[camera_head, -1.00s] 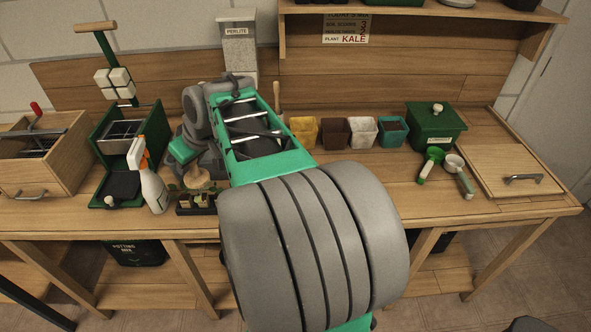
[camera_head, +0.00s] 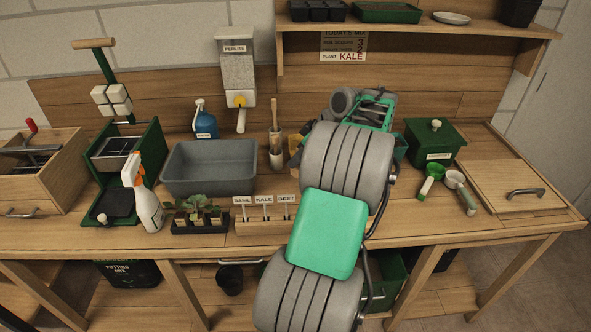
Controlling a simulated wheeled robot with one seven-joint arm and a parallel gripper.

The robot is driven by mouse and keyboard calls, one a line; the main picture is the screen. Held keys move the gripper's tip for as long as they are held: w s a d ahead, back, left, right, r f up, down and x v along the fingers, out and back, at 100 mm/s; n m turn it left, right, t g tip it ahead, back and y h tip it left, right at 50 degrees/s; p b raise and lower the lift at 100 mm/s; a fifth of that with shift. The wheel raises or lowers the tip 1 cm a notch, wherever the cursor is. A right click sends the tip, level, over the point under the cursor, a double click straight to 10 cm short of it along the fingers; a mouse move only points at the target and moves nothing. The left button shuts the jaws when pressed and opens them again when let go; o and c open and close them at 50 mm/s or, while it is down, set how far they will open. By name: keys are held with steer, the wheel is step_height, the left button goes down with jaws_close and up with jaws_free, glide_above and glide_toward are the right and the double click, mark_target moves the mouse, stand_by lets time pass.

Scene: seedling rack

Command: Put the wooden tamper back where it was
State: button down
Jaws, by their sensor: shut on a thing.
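A second earlier, a pale wooden piece with a rounded end showed under the gripper, near the seedling tray (camera_head: 196,229). I cannot tell the tamper's present tilt or whether it touches anything.
A grey tub (camera_head: 208,170), labelled seed block (camera_head: 264,226) and spray bottle (camera_head: 147,200) stand left. A green lidded box (camera_head: 436,143) and scoops (camera_head: 432,178) stand right.

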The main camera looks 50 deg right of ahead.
steer(key=w+d+f, duration=0.1)
steer(key=f, duration=0.1)
steer(key=w+d+f, duration=0.2)
steer(key=f, duration=0.1)
steer(key=shift+w+f, duration=0.3)
step_height(320, 180, down, 3)
steer(key=shift+w+d+f+p, duration=0.1)
steer(key=shift+d+f+p, duration=0.05)
steer(key=shift+p, duration=0.45)
steer(key=shift+f+b, duration=0.3)
steer(key=c, duration=1.1)
jaws_free()
steer(key=shift+r, duration=0.1)
steer(key=shift+o, duration=0.2)
